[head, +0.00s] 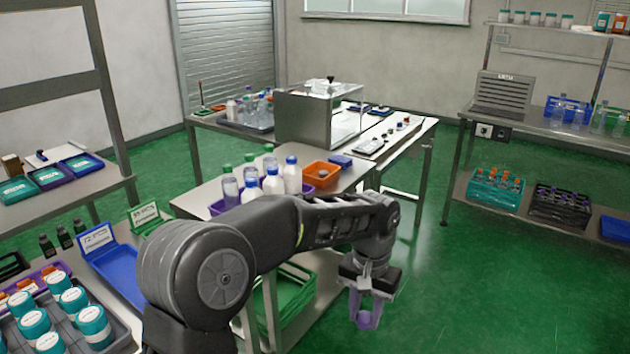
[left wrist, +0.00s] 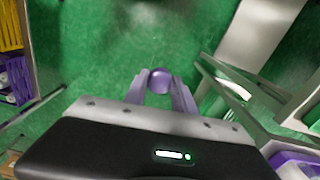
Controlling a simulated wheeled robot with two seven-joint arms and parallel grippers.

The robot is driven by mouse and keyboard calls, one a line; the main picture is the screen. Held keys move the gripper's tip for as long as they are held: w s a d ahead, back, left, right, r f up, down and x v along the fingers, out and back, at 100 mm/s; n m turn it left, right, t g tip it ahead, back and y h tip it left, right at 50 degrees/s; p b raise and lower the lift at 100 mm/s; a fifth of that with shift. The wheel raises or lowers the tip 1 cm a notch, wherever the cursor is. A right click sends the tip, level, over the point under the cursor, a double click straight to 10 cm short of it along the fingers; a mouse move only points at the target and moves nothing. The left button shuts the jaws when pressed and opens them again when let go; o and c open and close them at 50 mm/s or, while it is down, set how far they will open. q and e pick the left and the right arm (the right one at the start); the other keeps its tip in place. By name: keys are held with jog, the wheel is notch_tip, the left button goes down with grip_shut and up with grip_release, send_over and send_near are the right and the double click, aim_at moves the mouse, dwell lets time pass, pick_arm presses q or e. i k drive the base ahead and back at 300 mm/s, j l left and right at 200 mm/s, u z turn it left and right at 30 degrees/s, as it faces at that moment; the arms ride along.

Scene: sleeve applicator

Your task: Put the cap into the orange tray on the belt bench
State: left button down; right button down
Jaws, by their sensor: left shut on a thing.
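My left gripper (head: 367,312) points down over open floor, to the right of the near bench's end in the head view. It is shut on a small rounded purple cap, and the cap (left wrist: 160,80) shows between the fingertips in the left wrist view. In the head view I cannot clearly separate the cap from the lavender fingers. The orange tray (head: 312,181) sits on the bench (head: 346,183) behind my arm, beside the bottles, with something small and dark in it. The tray is apart from the gripper, farther back and to the left. My right gripper is not in view.
White and clear bottles (head: 292,176) stand close left of the orange tray, by a purple tray (head: 217,208). A blue box (head: 340,160) lies just behind it. A glass-sided machine (head: 303,120) stands farther back. Green floor (head: 470,290) is clear to the right.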

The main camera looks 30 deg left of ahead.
aim_at(315, 182)
jog(key=i+j, duration=0.3)
jog(key=i, duration=0.2)
jog(key=i+j, duration=0.3)
jog(key=i, duration=0.2)
jog(key=i+j, duration=0.25)
jog(key=i, duration=0.25)
jog(key=i+j, duration=0.3)
jog(key=i, duration=0.2)
